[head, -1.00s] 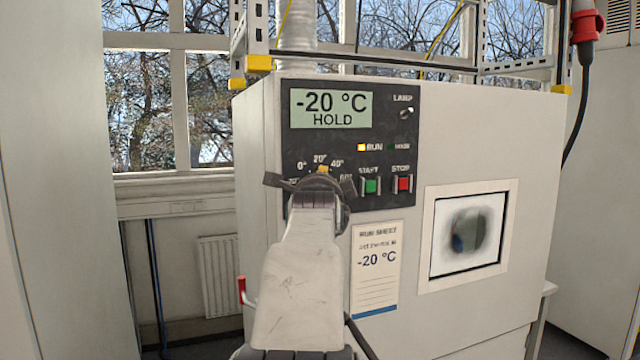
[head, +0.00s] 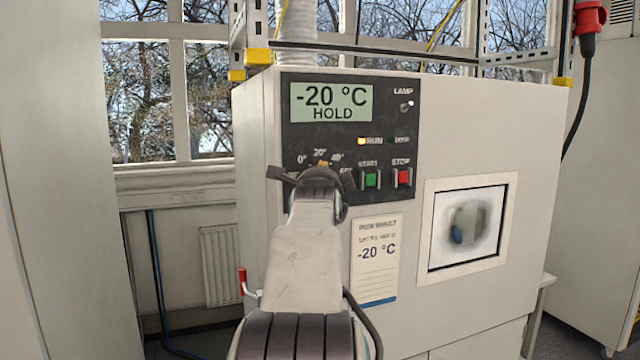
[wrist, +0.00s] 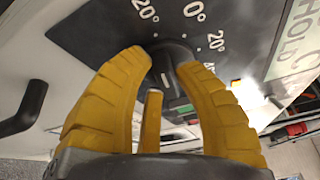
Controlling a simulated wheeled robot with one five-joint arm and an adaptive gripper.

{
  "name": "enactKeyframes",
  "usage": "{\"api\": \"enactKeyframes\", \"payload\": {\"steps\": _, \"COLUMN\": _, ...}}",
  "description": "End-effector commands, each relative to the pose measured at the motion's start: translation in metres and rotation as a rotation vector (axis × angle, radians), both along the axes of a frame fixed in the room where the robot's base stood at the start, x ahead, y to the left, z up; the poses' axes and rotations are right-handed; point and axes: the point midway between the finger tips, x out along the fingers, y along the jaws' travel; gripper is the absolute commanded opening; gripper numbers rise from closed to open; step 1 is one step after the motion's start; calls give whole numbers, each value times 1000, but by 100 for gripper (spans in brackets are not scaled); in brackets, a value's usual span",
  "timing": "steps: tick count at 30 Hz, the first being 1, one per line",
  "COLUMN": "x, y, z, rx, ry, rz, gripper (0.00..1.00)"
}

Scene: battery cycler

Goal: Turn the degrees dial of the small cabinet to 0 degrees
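The degrees dial (wrist: 172,53) is a dark round knob on the cabinet's dark panel (wrist: 228,22). In the wrist view, the marks 20° at the left, 0°, 20° and part of 40° show around it. A light line shows on the knob's lower face. My gripper (wrist: 163,65) has its yellow fingertips on either side of the knob, with a shorter yellow piece below it. I cannot tell whether the fingertips press on the knob. In the head view, my gripper (head: 319,172) hides the dial. The display (head: 331,103) reads -20 °C HOLD.
Green START (head: 371,179) and red STOP (head: 403,177) buttons sit close right of my gripper, below a LAMP switch (head: 406,106). A run sheet (head: 377,260) reading -20 °C and a window (head: 468,228) are on the cabinet front. A red-tipped handle (head: 243,281) sticks out at lower left.

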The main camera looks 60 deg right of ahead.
Motion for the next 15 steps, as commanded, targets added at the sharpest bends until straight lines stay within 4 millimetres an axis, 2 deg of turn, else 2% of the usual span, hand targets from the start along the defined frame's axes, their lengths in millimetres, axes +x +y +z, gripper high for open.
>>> {"api": "enactKeyframes", "payload": {"steps": 1, "x": 0, "y": 0, "z": 0, "rx": 0, "ry": 0, "rz": 0, "gripper": 21}}
{"api": "enactKeyframes", "payload": {"steps": 8, "x": 0, "y": 0, "z": 0, "rx": 0, "ry": 0, "rz": 0, "gripper": 0}}
{"api": "enactKeyframes", "payload": {"steps": 15, "x": 0, "y": 0, "z": 0, "rx": 17, "ry": -16, "rz": -1, "gripper": 0}}
